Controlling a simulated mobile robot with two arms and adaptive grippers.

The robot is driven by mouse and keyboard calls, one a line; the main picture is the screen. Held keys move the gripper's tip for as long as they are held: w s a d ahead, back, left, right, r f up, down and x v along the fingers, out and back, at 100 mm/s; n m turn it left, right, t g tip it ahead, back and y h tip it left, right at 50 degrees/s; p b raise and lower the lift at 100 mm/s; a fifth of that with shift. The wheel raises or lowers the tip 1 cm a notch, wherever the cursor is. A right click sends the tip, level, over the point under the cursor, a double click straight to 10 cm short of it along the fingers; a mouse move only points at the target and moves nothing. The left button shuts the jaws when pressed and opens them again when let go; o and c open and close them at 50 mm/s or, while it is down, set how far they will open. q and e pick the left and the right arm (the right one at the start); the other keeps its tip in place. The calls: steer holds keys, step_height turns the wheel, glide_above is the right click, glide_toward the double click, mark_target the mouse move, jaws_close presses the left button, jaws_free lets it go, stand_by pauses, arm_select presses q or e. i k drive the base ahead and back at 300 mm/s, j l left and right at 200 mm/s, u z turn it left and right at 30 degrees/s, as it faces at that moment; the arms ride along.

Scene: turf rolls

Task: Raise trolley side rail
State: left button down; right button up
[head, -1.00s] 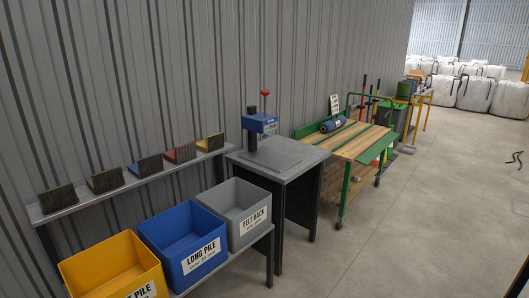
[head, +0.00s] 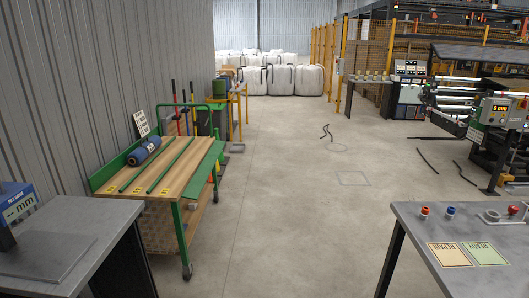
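The trolley (head: 168,178) stands left of centre in the head view, close to the ribbed wall. It has a slatted wooden top, a green frame and casters. Its right side carries a green side rail (head: 206,168), which looks folded outward and slopes down from the edge of the top. On the wall side a green board (head: 115,170) stands upright. A blue roll (head: 145,151) and two thin green strips lie on the top. Neither of my grippers is in view.
A grey bench (head: 65,240) with a blue gauge (head: 16,205) stands front left. Another grey table (head: 420,222) with two cards is front right. The concrete floor (head: 280,200) between is clear. Black strips (head: 327,132) lie farther back. Machinery stands at the right.

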mark_target(193, 191)
steer(key=i, duration=2)
steer(key=l+z, duration=0.05)
steer(key=l, duration=0.05)
